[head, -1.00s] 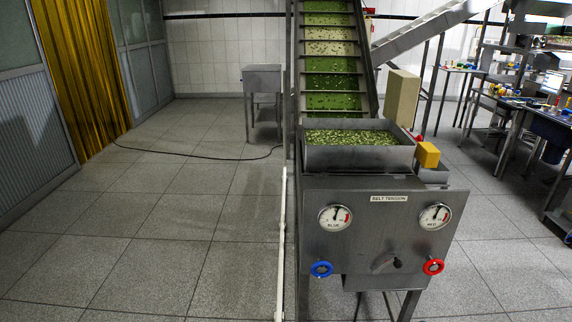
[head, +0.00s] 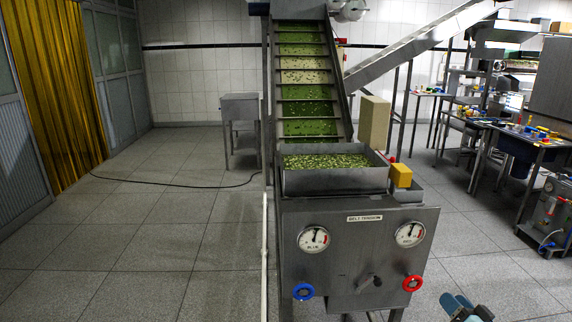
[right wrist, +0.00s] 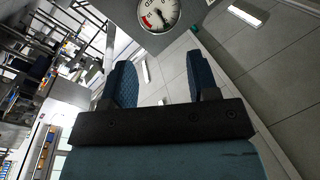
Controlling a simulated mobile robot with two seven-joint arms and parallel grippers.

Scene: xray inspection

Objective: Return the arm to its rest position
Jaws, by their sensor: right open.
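My right gripper (head: 468,306) shows at the bottom edge of the head view, to the right of the belt tension panel (head: 345,245) and nearer to me. In the right wrist view its two blue padded fingers (right wrist: 160,62) are spread apart with nothing between them. A round gauge (right wrist: 158,14) with a red sector shows beyond the fingers, apart from them. My left arm and gripper are not in view.
The panel carries a blue handwheel (head: 303,291), a red handwheel (head: 412,284) and two dials. A tray of green pieces (head: 333,181) sits above it, below an inclined conveyor (head: 304,85). Workbenches (head: 500,130) stand at right.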

